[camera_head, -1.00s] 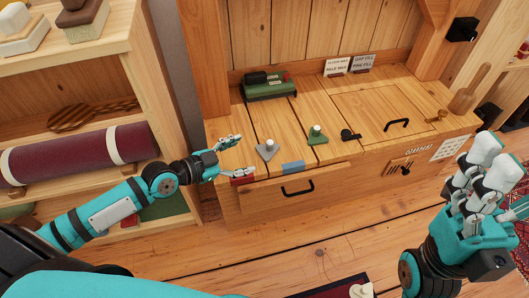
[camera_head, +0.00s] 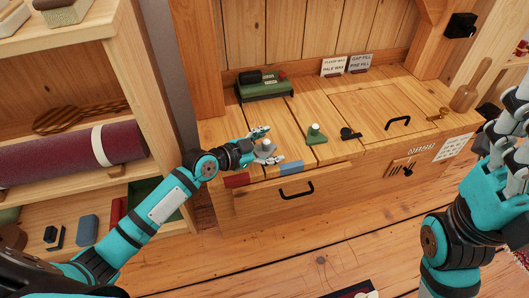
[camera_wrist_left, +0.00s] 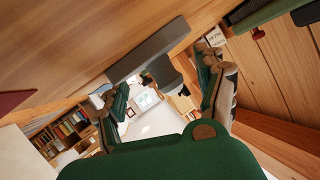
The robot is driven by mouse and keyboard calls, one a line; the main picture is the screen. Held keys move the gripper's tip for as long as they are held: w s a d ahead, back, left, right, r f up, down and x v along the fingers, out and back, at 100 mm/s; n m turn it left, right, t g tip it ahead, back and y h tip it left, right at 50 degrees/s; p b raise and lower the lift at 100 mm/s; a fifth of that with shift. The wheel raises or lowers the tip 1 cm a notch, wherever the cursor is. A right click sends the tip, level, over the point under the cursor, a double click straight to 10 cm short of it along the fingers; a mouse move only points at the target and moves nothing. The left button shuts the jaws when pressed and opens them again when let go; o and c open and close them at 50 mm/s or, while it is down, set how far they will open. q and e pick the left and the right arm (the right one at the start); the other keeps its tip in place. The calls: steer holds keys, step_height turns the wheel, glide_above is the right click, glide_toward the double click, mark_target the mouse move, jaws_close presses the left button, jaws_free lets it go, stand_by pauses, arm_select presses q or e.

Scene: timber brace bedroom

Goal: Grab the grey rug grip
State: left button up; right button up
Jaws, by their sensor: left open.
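The grey rug grip (camera_head: 267,149), a grey plate with a pale knob, stands on the wooden bench top (camera_head: 232,132) near its front left corner. My left gripper (camera_head: 266,145) is open with its fingers on either side of the grip. In the left wrist view the grey grip (camera_wrist_left: 150,50) shows between and just beyond the open fingers (camera_wrist_left: 165,85); I cannot tell whether they touch it. My right gripper (camera_head: 506,140) is raised at the right edge, partly cut off, and its opening is unclear.
A green grip (camera_head: 316,134) stands right of the grey one, and a green box (camera_head: 265,88) stands behind. Red (camera_head: 236,180) and blue (camera_head: 291,167) patches lie along the front edge. A shelf with a rolled red rug (camera_head: 65,155) is at the left.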

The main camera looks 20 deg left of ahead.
arm_select(q)
steer(key=c, duration=1.2)
steer(key=shift+s+f, duration=0.1)
steer(key=shift+s, duration=0.05)
jaws_close()
